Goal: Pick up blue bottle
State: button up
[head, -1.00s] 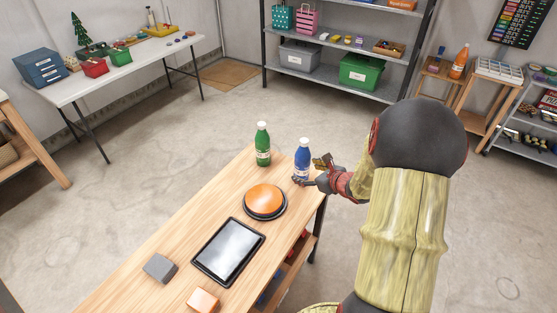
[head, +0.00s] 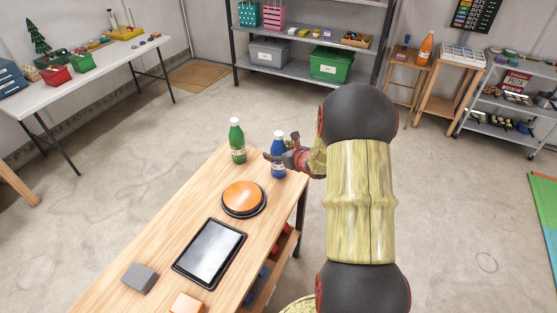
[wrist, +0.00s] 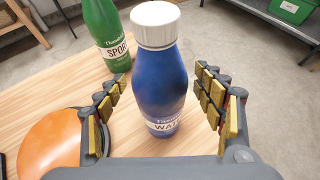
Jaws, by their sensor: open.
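The blue bottle (head: 278,160) with a white cap stands upright near the far right end of the wooden table. In the wrist view the blue bottle (wrist: 160,85) stands between the two open fingers of my gripper (wrist: 165,105), with a visible gap on each side. In the head view my gripper (head: 277,158) is at the bottle from the right, and one finger shows across its front.
A green bottle (head: 237,142) stands just left of the blue one, also in the wrist view (wrist: 106,35). An orange dome button (head: 242,197), a tablet (head: 209,252), a grey block (head: 139,278) and an orange block (head: 186,303) lie nearer on the table.

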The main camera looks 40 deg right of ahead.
jog(key=c, duration=0.3)
jog(key=c, duration=1.4)
jog(key=shift+r, duration=0.1)
jog(key=shift+c, duration=0.5)
jog(key=shift+r, duration=0.1)
